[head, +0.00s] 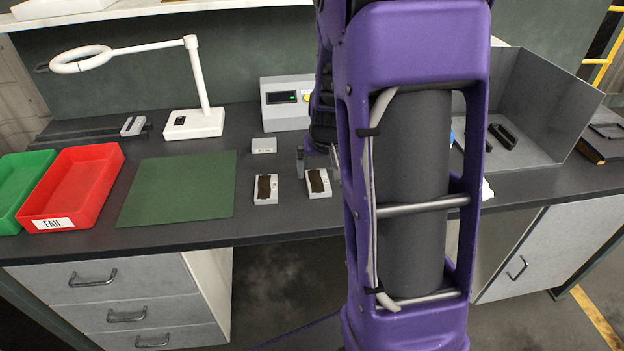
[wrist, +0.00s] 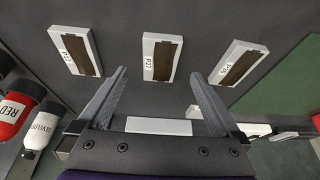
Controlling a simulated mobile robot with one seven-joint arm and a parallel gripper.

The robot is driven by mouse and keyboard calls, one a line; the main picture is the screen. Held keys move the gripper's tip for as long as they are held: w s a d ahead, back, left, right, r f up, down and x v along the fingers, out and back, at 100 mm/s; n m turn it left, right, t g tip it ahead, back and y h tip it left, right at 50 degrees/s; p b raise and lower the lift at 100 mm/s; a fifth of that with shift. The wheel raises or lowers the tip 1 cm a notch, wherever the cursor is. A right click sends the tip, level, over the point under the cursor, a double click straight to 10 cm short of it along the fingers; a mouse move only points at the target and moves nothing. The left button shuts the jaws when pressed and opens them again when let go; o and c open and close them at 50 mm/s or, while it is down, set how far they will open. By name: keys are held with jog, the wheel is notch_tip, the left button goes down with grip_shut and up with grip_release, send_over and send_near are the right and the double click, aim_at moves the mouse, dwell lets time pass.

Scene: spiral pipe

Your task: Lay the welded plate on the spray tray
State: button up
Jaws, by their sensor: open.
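Three pale plates, each with a dark brown strip, lie in a row in the wrist view: one tagged P27 (wrist: 161,58) in the middle, one on the left (wrist: 76,50) and one on the right (wrist: 239,63). The head view shows two such plates, one at the left (head: 265,189) and one (head: 318,184) beside my arm. My gripper (wrist: 160,76) is open and empty, its fingers apart, with P27 between and beyond the tips. In the head view my gripper (head: 317,163) is just above the bench, partly hidden. A grey walled tray (head: 540,105), perhaps the spray tray, stands at right.
A green mat (head: 180,187), a red FAIL bin (head: 74,187) and a green bin (head: 22,180) are at left. A magnifier lamp (head: 194,122) and a grey device (head: 286,103) stand behind. Spray cans (wrist: 14,113) show at the wrist view's left. My arm hides the bench's middle right.

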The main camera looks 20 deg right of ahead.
aim_at(318, 181)
jog(key=shift+b+x, duration=0.5)
jog(key=shift+x, duration=2.2)
jog(key=shift+w, duration=0.1)
grip_shut()
jog(key=shift+r, duration=0.1)
